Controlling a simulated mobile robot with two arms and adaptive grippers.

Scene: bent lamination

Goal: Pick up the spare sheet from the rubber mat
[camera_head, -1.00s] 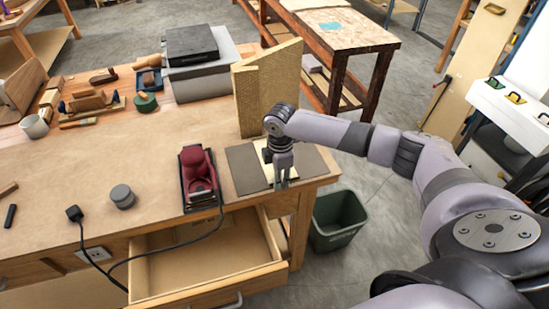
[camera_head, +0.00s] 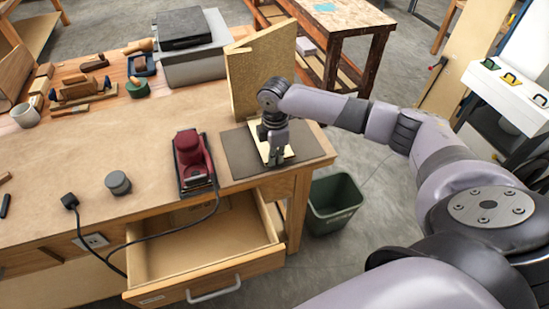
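The rubber mat (camera_head: 238,160) is a dark grey sheet at the right front corner of the workbench. A pale cream sheet (camera_head: 287,151) lies on it, partly hidden by my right gripper. My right gripper (camera_head: 273,162) points down over the pale sheet, its fingertips at or just above it. The fingers look close together, but I cannot tell whether they are shut or hold the sheet's edge. My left gripper is not in view.
A red sander (camera_head: 192,160) with a cord stands left of the mat. A tan board (camera_head: 260,75) stands upright behind it. An open drawer (camera_head: 205,250) juts out in front, and a green bin (camera_head: 333,203) stands on the floor at right.

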